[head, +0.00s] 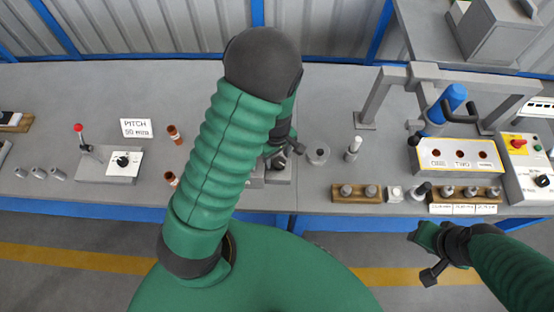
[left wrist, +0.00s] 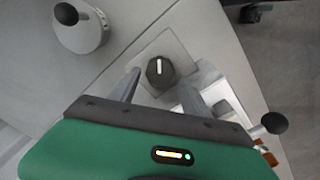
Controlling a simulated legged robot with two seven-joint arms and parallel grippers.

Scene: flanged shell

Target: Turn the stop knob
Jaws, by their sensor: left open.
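In the left wrist view a round black knob (left wrist: 160,71) with a white pointer line sits on a grey square plate. My left gripper (left wrist: 158,82) is open, with one finger on each side of the knob. I cannot tell whether the fingers touch it. In the head view my left gripper (head: 284,152) is over the bench middle, and my arm hides the knob and most of its housing (head: 280,176). My right gripper (head: 428,257) is at the bench's front edge, away from the knob; its jaw opening is unclear.
A grey round part with a black ball (left wrist: 82,28) stands beside the knob plate. A lever box (head: 108,165) is at left on the bench (head: 225,90). A grey frame (head: 370,95), yellow-edged panel (head: 458,156) and wooden peg rack (head: 357,193) stand at right.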

